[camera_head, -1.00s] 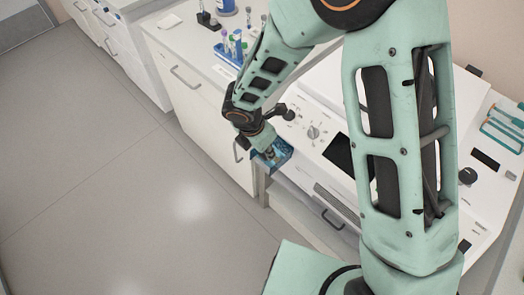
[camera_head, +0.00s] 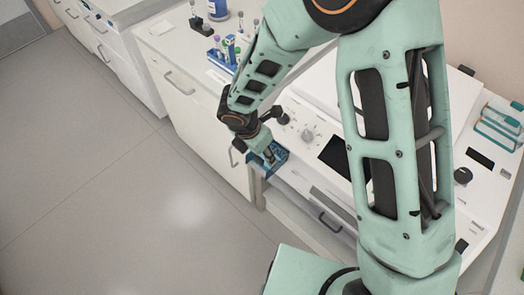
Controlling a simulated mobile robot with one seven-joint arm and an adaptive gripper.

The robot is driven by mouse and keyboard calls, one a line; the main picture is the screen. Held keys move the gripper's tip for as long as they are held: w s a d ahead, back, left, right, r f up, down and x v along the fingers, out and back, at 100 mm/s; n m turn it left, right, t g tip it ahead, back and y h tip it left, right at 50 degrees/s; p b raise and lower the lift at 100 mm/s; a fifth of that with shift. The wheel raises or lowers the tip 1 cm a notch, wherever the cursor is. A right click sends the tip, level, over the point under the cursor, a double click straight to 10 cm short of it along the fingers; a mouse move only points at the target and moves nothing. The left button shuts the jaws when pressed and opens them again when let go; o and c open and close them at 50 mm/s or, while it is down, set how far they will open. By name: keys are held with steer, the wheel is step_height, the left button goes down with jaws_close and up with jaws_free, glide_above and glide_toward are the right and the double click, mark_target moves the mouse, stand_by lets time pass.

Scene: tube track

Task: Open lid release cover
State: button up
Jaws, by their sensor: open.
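A white bench-top machine (camera_head: 302,160) with knobs and a dark display (camera_head: 345,158) stands right of centre, partly hidden behind my arm. I cannot pick out the lid release cover for certain at this size. My gripper (camera_head: 269,158) is open and points down at the machine's front left corner. Its fingers are at a small blue open-topped box (camera_head: 284,157) there, and overlap it in the picture. I cannot tell whether they touch anything.
A rack of capped tubes (camera_head: 218,52) and a blue-labelled bottle (camera_head: 217,10) stand on the white counter (camera_head: 180,45) at the left. A teal rack (camera_head: 498,125) sits at the far right. White cabinets line the floor, and the grey floor (camera_head: 110,215) is clear.

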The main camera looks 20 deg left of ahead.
steer(key=v, duration=1.1)
steer(key=shift+r, duration=0.4)
